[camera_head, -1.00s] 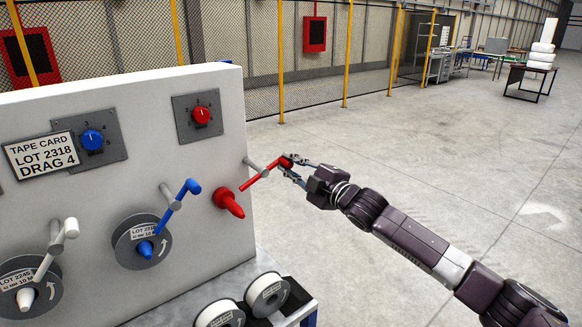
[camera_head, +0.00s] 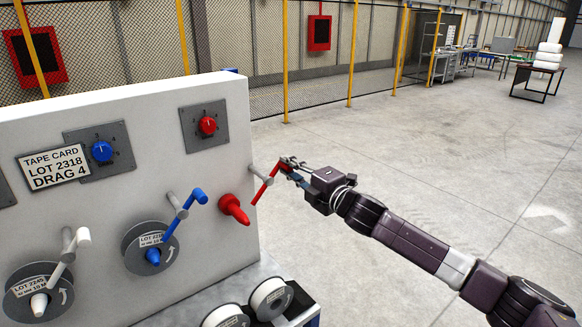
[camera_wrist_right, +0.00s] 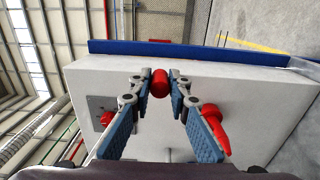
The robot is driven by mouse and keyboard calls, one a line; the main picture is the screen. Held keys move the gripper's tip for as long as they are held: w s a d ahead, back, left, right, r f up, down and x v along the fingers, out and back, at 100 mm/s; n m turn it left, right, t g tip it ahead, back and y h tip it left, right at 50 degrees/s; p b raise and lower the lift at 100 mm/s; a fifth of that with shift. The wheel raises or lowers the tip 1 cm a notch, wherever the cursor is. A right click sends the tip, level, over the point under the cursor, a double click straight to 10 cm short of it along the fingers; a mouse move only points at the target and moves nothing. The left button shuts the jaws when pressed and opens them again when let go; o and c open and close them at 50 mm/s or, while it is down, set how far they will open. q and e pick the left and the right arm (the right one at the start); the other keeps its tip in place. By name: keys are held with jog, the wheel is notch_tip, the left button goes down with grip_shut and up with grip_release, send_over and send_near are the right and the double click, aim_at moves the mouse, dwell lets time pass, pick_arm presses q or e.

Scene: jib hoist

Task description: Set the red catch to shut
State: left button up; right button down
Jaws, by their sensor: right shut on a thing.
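The red catch (camera_head: 264,190) is a thin red crank on a grey pivot peg at the right end of the white panel (camera_head: 225,172). Its arm slants up and to the right, away from the lower end. My right gripper (camera_head: 285,165) is shut on the catch's outer end, its fingers covering much of that end in the head view. In the right wrist view the round red end (camera_wrist_right: 160,83) sits between both fingertips. A red cone (camera_head: 233,208) sticks out of the panel just left of the catch. My left gripper is not in view.
A red dial (camera_head: 207,125) is above the catch. Blue (camera_head: 188,210) and white (camera_head: 70,250) cranks with reels are to the left. A blue dial (camera_head: 102,151) and a tape card (camera_head: 53,170) are on the panel. Loose reels (camera_head: 271,299) lie below.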

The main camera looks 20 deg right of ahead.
jog(key=shift+a+r, duration=0.15)
jog(key=shift+r, duration=0.05)
jog(key=c, duration=1.9)
grip_release()
jog(key=shift+o, duration=0.4)
jog(key=shift+a+f, duration=0.1)
jog(key=shift+a, duration=0.05)
jog(key=v, duration=1.2)
jog(key=shift+w, duration=0.1)
